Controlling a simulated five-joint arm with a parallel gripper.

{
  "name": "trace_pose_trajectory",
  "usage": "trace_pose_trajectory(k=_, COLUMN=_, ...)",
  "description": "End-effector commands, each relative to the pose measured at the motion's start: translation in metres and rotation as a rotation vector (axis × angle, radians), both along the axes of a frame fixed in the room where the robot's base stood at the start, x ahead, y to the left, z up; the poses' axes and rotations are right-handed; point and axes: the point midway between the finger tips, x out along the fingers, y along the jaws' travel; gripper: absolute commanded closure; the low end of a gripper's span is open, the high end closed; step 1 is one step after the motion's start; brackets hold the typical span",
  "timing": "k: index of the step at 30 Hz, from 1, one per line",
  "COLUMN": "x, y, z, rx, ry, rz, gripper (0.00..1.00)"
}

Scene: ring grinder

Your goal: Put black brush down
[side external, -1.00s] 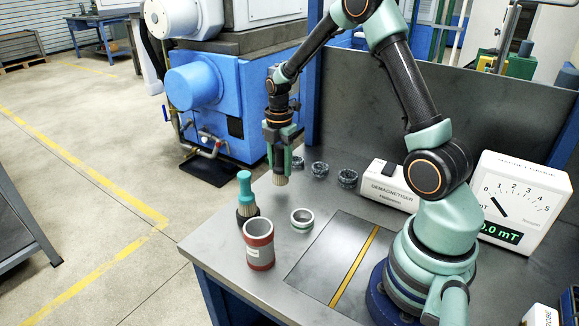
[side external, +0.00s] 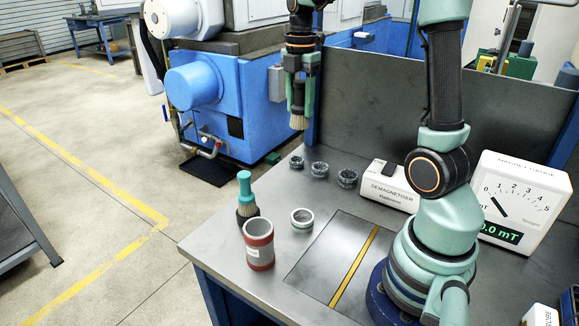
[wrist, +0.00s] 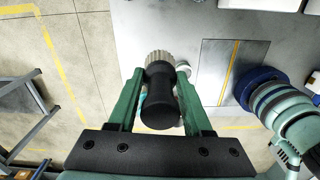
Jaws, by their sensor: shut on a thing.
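The black brush (wrist: 160,104) is held between the two green fingers of my gripper (wrist: 158,74) in the wrist view. Its pale bristles (wrist: 158,57) point away from the wrist. In the side view my gripper (side external: 300,98) is shut on the brush, and the bristles (side external: 299,122) hang down. The brush is in the air above the back left of the bench, clear of the bench top.
Three small dark rings (side external: 319,168) stand in a row at the bench's back. A teal brush (side external: 246,190) stands upright in a dark holder by a red-banded cup (side external: 259,245). A pale ring (side external: 302,219) lies nearby. The demagnetiser (side external: 389,186) and meter (side external: 522,205) are at right.

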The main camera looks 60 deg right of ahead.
Motion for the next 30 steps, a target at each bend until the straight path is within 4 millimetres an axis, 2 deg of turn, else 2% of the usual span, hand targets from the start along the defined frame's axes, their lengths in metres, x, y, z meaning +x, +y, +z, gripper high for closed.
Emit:
trace_pose_trajectory(k=1, x=-0.016, y=-0.006, z=0.002, rx=-0.001, ry=-0.002, rz=-0.021, gripper=1.00)
trace_pose_trajectory(k=6, x=-0.061, y=-0.016, z=0.001, rx=-0.001, ry=-0.002, rz=-0.065, gripper=1.00)
trace_pose_trajectory(k=9, x=-0.080, y=-0.019, z=-0.001, rx=-0.001, ry=-0.002, rz=-0.084, gripper=1.00)
trace_pose_trajectory(k=14, x=-0.094, y=-0.020, z=-0.007, rx=0.001, ry=0.001, rz=-0.097, gripper=1.00)
trace_pose_trajectory(k=17, x=-0.096, y=-0.019, z=-0.021, rx=0.002, ry=0.004, rz=-0.097, gripper=1.00)
trace_pose_trajectory(k=30, x=-0.096, y=-0.018, z=-0.127, rx=0.005, ry=0.007, rz=-0.097, gripper=1.00)
